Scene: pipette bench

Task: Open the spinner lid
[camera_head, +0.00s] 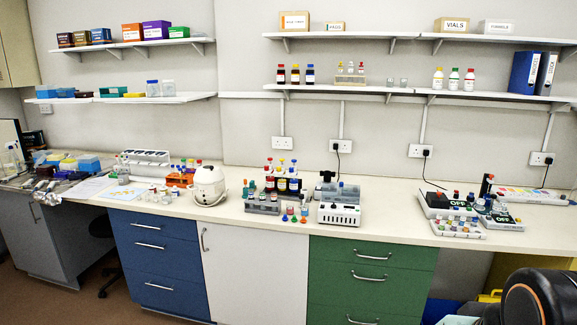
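The spinner (209,186) is a small white rounded device near the middle left of the bench, close to the front edge. Its domed lid (209,174) appears to be down on the body. The picture is too small to show a latch or button clearly. A black rounded part with an orange ring at the lower right looks like a link of my arm, far to the right of the spinner. My gripper fingers do not show.
An orange rack (180,180) stands just left of the spinner. Bottles and a grey tube rack (262,206) stand to its right. A white device (339,213) stands further right. Bare bench (385,215) lies beyond it. Shelves (140,98) hang above.

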